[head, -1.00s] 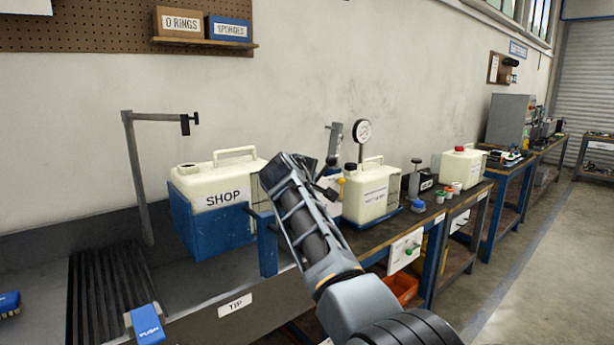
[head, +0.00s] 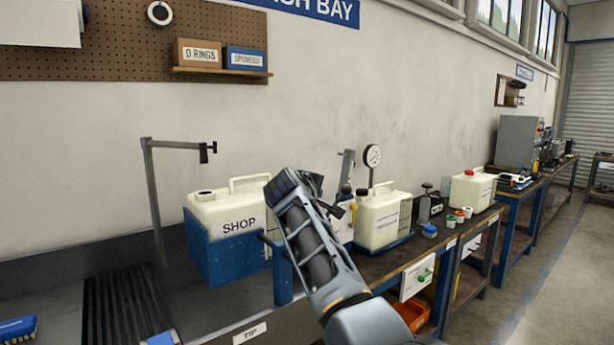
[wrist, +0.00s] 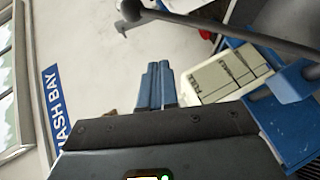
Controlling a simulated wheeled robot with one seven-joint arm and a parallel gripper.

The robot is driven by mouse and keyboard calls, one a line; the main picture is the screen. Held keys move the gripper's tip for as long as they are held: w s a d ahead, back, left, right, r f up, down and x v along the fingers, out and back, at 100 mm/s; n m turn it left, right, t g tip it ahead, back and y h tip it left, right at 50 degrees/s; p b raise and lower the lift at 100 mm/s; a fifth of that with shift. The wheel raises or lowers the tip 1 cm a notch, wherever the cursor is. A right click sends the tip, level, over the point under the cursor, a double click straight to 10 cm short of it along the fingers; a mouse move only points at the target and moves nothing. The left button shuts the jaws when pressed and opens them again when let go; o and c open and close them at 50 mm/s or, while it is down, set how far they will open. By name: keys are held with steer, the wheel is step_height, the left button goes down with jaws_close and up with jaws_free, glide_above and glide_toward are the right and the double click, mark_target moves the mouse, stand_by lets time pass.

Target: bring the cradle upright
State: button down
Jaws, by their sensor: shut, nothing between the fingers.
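The blue cradle (head: 212,258) stands at the left end of the bench in the head view and holds a cream tank (head: 240,212) marked SHOP. In the wrist view the blue cradle (wrist: 296,120) and the tank (wrist: 228,74) appear rotated, at the right. My gripper (head: 290,182) is raised just right of the tank in the head view, its tips partly hidden. In the wrist view its blue fingers (wrist: 159,84) are together with nothing between them. I cannot tell the gap between gripper and cradle.
A grey bent post (head: 155,205) rises behind the cradle, left. A blue upright (head: 283,278) stands at its right front, above a TIP label (head: 249,333). Another cream tank (head: 377,220) and a round gauge (head: 372,156) are right of my arm. The floor at right is clear.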

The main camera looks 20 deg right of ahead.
steer(key=s+a+r+b, duration=0.1)
steer(key=s+a+r, duration=0.2)
steer(key=s+r, duration=0.3)
steer(key=s+f+y, duration=0.1)
steer(key=s+f, duration=0.2)
steer(key=f, duration=0.5)
steer(key=s+a+f+t+y, duration=0.1)
steer(key=s+f, duration=0.2)
steer(key=f, duration=0.4)
steer(key=s+f+y, duration=0.1)
steer(key=s+f, duration=0.2)
steer(key=f, duration=0.5)
steer(key=s+a+f+t+y, duration=0.1)
steer(key=s+f+y, duration=0.1)
steer(key=s+f, duration=0.6)
steer(key=s+a+f+y, duration=0.1)
steer(key=s+f, duration=0.5)
steer(key=s, duration=0.4)
steer(key=s+f+m+y, duration=0.2)
steer(key=s+m+y, duration=0.1)
steer(key=s, duration=1.8)
steer(key=s+r+m, duration=0.2)
steer(key=s+r, duration=0.4)
steer(key=s, duration=0.3)
steer(key=s+r+m+t, duration=0.1)
steer(key=s+r+m, duration=0.2)
steer(key=s+r, duration=0.3)
steer(key=v, duration=0.3)
steer(key=shift+s, duration=0.25)
